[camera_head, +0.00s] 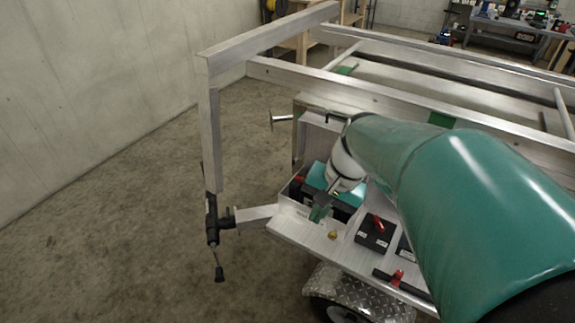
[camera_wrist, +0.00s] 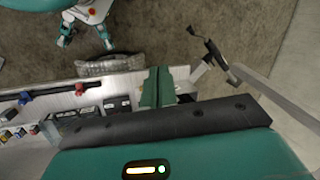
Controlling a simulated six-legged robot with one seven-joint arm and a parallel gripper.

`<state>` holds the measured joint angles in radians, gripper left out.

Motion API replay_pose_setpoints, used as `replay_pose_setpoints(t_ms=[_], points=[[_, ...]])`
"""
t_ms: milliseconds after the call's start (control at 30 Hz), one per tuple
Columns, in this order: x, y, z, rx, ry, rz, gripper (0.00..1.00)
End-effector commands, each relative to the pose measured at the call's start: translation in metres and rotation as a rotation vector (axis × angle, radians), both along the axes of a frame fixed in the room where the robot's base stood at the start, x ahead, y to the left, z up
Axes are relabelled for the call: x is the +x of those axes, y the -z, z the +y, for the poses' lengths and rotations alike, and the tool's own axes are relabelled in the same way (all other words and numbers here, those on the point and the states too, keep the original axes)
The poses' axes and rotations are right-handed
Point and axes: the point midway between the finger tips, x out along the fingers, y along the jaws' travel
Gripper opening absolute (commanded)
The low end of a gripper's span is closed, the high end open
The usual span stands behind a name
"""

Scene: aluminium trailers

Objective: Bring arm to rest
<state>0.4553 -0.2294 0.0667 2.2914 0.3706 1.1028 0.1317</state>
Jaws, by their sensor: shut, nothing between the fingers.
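My arm reaches in from the right side of the head view, over the front shelf of the aluminium trailer. My gripper (camera_head: 320,212) points down above the left end of this shelf (camera_head: 318,238). In the wrist view the two green fingers of my gripper (camera_wrist: 157,88) are pressed together with nothing between them. The fingertips appear above the shelf; I cannot tell the exact gap.
Black boxes (camera_head: 375,233) with red parts stand on the shelf, right of my gripper. A jack with a crank (camera_head: 213,222) hangs at the trailer's left corner. Aluminium rails (camera_head: 400,103) run behind the arm. The floor (camera_head: 110,230) at left is clear.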

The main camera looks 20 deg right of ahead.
Motion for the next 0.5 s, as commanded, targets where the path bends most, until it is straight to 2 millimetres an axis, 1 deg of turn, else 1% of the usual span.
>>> replay_pose_setpoints(t_ms=[333, 433, 500], points=[[-0.001, -0.001, 0.001, -0.005, -0.007, -0.004, 0.0], [-0.004, -0.006, 0.007, -0.04, -0.048, -0.029, 0.0], [-0.01, -0.012, 0.015, -0.087, -0.105, -0.063, 0.0]])
